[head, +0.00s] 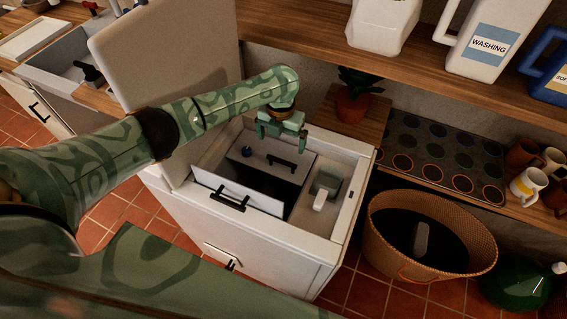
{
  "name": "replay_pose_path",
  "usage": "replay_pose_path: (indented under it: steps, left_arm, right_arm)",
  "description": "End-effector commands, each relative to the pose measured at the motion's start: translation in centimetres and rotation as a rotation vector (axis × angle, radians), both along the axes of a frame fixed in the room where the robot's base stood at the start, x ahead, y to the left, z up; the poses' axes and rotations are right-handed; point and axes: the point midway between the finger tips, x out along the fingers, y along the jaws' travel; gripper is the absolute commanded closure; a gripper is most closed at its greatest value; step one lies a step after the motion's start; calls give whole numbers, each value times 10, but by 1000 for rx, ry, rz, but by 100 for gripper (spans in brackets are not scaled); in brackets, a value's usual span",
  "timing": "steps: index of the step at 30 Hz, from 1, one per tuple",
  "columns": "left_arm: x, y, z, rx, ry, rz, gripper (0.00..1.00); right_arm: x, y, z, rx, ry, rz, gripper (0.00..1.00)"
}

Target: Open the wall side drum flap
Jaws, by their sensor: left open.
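A white top-loading washer (270,243) stands below me with its large lid (165,50) raised at the left. In its opening, a grey wall-side flap (262,170) with a black handle (281,162) and a small blue button (247,151) lies on the far side. The near flap (225,189), with its own black handle (229,203), stands tilted up. A dark gap into the drum (272,188) shows between them. My right gripper is not in view.
A grey detergent compartment (325,187) sits right of the drum. A potted plant (353,103) stands behind the washer, under a wooden shelf (420,70) with jugs. A wicker basket (385,245) is on the right, and a sink (65,65) is at the upper left.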

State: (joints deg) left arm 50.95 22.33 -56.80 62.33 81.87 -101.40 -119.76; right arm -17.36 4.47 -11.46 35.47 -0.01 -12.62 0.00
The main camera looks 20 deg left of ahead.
Motion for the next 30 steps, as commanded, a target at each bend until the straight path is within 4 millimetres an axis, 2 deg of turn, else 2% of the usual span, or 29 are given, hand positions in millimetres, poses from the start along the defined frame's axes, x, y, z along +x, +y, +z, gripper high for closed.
replay_pose_path:
  steps: [1,6,10,16,26,30]
  left_arm:
    - [0,0,-22,0,4,-1,0]
    - [0,0,-57,1,4,-1,0]
    - [0,1,-77,1,3,0,0]
    - [0,0,-90,1,0,0,0]
    - [0,0,-90,0,-2,0,0]
    - [0,0,-90,1,-2,0,39]
  right_arm:
    - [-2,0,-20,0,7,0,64]
    - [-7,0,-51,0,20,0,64]
    - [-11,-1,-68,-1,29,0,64]
    - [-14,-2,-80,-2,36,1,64]
    - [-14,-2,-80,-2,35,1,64]
    - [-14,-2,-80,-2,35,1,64]
